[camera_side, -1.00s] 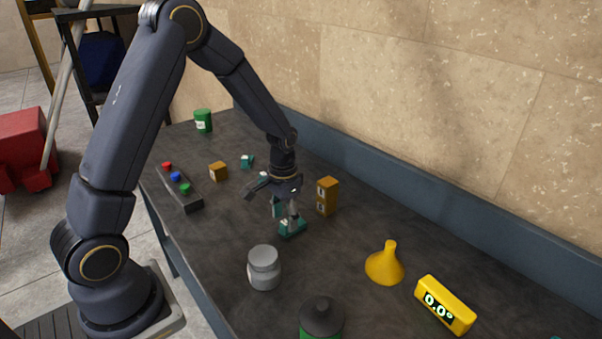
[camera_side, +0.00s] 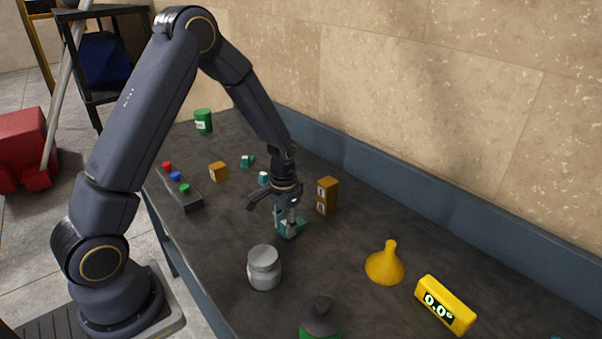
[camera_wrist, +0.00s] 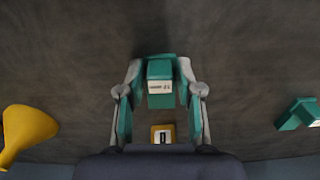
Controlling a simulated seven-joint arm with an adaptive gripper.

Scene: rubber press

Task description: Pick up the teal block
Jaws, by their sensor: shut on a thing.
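The teal block (camera_side: 299,225) stands on the dark bench in the side view, low between my gripper's fingers. In the wrist view the teal block (camera_wrist: 160,97) shows a white label and sits between the two fingertips. My gripper (camera_side: 288,228) points down and is shut on it, one finger on each side; the fingers also show in the wrist view (camera_wrist: 160,80). The fingers hide part of the block in the side view. I cannot tell whether it is clear of the bench.
An orange block (camera_side: 327,196) stands close to my gripper's right. A grey jar (camera_side: 263,268) is in front. A yellow funnel (camera_side: 385,265) and yellow display (camera_side: 445,305) are to the right. Smaller teal pieces (camera_side: 247,161) and a button box (camera_side: 181,190) lie left.

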